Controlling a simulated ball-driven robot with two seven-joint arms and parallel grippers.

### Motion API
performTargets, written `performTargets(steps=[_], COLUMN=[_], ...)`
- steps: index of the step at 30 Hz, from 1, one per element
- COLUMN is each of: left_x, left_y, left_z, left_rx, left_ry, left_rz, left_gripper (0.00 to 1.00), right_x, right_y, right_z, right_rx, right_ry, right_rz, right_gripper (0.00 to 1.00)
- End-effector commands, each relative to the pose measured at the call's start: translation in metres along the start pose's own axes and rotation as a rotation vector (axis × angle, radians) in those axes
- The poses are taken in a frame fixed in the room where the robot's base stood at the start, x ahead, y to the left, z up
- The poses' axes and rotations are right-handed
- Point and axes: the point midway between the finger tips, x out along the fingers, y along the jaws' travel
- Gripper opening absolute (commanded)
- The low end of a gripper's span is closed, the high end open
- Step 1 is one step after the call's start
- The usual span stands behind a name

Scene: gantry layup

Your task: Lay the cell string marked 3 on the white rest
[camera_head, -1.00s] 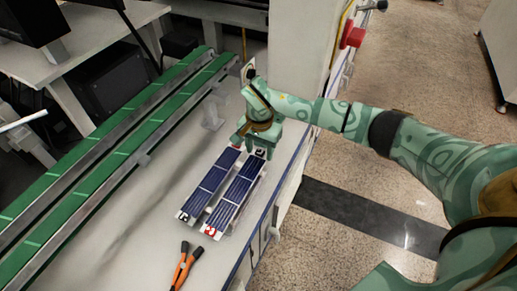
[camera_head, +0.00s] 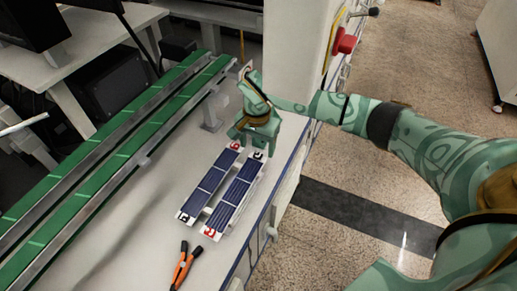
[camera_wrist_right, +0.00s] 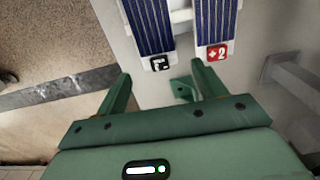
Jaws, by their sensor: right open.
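Two dark blue cell strings lie side by side on the white rest (camera_wrist_right: 182,15), of which little shows: a left one (camera_head: 208,187) and a right one (camera_head: 236,196). In the right wrist view, one string (camera_wrist_right: 213,18) has a red end tag reading +2; the other (camera_wrist_right: 152,22) has a black tag whose digit is hard to read. I see no string marked 3. My right gripper (camera_head: 253,143) is just past the far ends of the strings. In the wrist view it (camera_wrist_right: 160,72) is open, with nothing between its fingers. My left gripper is out of view.
Orange-handled pliers (camera_head: 184,266) lie in front of the strings. A green conveyor (camera_head: 110,160) runs along the left, and a clear stand (camera_head: 212,115) stands near it. A white column (camera_head: 303,50) rises behind the gripper. The tabletop between conveyor and strings is mostly clear.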

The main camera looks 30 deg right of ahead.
Motion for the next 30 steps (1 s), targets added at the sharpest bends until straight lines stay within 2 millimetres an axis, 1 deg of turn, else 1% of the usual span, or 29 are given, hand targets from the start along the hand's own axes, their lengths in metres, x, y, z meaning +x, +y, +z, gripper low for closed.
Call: performTargets(steps=[1,3,6,9,30], left_x=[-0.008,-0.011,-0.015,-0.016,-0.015], left_y=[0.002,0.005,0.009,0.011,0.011], left_z=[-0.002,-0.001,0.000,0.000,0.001], left_rx=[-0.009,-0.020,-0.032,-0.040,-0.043], left_ry=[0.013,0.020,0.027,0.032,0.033], left_rz=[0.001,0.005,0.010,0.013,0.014], left_gripper=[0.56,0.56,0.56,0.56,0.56], right_x=[-0.020,-0.033,-0.045,-0.051,-0.051], right_y=[-0.001,-0.001,-0.001,0.000,0.000], right_z=[-0.001,-0.001,-0.001,0.000,0.000], right_rx=[-0.001,-0.001,0.000,0.001,0.000], right_ry=[0.005,0.005,0.004,0.001,-0.001], right_rz=[-0.007,-0.007,-0.006,-0.002,0.000], right_gripper=[0.70,0.70,0.70,0.70,0.70])
